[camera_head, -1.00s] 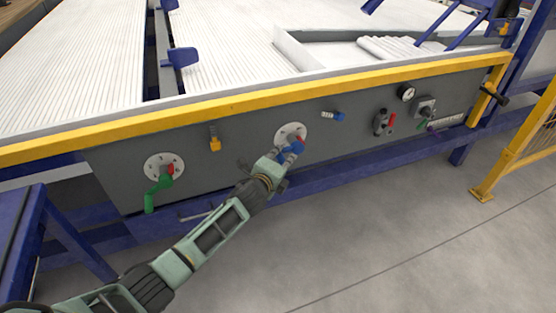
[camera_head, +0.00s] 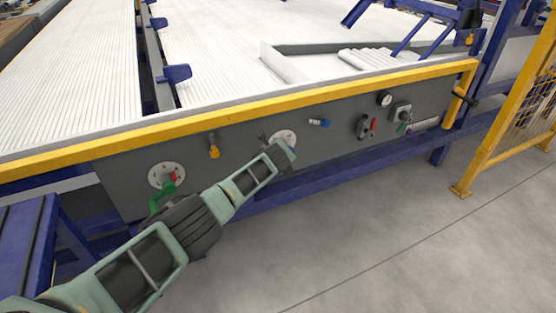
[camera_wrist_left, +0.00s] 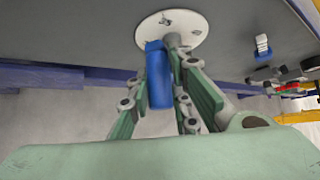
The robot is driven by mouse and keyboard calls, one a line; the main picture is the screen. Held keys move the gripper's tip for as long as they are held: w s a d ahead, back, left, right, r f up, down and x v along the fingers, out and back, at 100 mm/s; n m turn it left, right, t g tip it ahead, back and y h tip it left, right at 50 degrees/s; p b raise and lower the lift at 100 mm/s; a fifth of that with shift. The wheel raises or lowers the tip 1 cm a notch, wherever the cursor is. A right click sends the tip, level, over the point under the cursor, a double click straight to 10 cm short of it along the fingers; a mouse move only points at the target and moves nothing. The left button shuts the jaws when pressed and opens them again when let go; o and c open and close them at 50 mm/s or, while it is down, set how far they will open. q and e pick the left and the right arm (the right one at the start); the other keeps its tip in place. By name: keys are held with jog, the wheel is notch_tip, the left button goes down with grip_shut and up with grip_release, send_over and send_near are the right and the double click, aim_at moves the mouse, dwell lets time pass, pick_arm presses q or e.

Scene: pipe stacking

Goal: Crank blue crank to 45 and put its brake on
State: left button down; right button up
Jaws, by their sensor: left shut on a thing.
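The blue crank's white dial (camera_head: 281,135) is on the grey panel, mostly behind my left gripper (camera_head: 287,154) in the head view. The gripper covers the blue crank and its brake there. In the left wrist view the blue crank handle (camera_wrist_left: 158,80) sits between the fingers of my left gripper (camera_wrist_left: 170,85), which is shut on it. The handle hangs below the white dial (camera_wrist_left: 193,24), whose markings I cannot read. The red brake lever is hidden in both current views. My right gripper is not in view.
A green crank (camera_head: 163,195) with a red lever and dial sits left on the panel. A yellow handle (camera_head: 213,151), a small blue knob (camera_head: 319,123) and a gauge (camera_head: 385,99) are also on it. A yellow rail (camera_head: 250,110) runs above. The floor in front is clear.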

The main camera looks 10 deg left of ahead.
pick_arm(q)
jog(key=shift+d+r+g+y, duration=0.2)
jog(key=shift+d+g+y, duration=0.05)
jog(key=shift+g+y, duration=0.15)
jog(key=shift+m, duration=0.3)
jog(key=c, duration=1.6)
grip_release()
jog(key=shift+w, duration=0.15)
jog(key=shift+d+r, duration=0.1)
jog(key=shift+r, duration=0.05)
jog(key=shift+r, duration=0.1)
jog(key=shift+v, duration=5.85)
jog(key=shift+c, duration=0.2)
